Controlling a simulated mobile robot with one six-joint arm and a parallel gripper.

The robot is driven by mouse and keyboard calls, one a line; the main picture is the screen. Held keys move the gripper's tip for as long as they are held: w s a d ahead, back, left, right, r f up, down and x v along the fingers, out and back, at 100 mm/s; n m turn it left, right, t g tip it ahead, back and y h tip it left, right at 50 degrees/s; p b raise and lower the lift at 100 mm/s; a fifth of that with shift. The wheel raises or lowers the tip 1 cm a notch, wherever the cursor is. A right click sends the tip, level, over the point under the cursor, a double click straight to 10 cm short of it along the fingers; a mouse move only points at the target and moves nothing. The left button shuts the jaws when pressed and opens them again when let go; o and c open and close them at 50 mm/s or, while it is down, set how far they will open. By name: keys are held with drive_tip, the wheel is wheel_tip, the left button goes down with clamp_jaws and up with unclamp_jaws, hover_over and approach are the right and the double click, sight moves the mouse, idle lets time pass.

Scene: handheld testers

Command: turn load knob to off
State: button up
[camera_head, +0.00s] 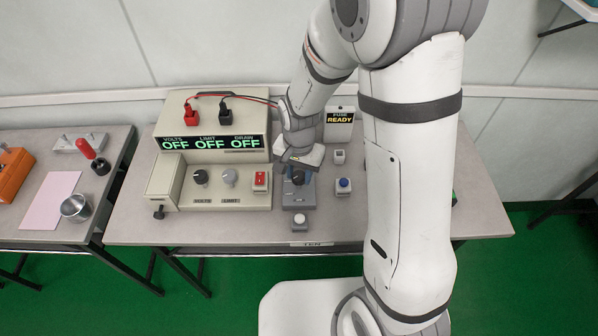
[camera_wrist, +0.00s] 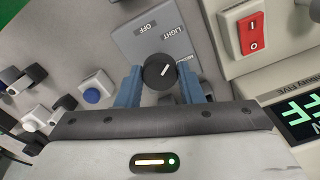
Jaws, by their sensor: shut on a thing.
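The load knob (camera_wrist: 159,72) is a round black dial with a white pointer line, on a grey plate (camera_wrist: 135,45) marked OFF, LIGHT and MEDIUM in the wrist view. Its pointer is aimed between LIGHT and MEDIUM, away from OFF. My gripper (camera_wrist: 160,84) has its blue fingers on either side of the knob and is shut on it. In the head view the knob (camera_head: 298,178) shows just below my gripper (camera_head: 299,168), on a small grey-blue box (camera_head: 299,198). Any further label on the plate is hidden by a finger.
The beige power supply (camera_head: 213,125) with OFF displays and a red rocker switch (camera_head: 260,180) stands close on the left. A blue-button box (camera_head: 343,186) is on the right and a white-button box (camera_head: 300,221) in front.

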sight(299, 175)
drive_tip(key=n+b, duration=0.1)
drive_tip(key=n, duration=0.4)
drive_tip(key=shift+n, duration=0.4)
drive_tip(key=n+b, duration=0.1)
drive_tip(key=n, duration=0.4)
drive_tip(key=shift+n, duration=0.3)
drive_tip(key=o, duration=1)
drive_tip(key=shift+r, duration=0.1)
wheel_tip(299, 175, up, 8)
drive_tip(key=shift+f, duration=0.2)
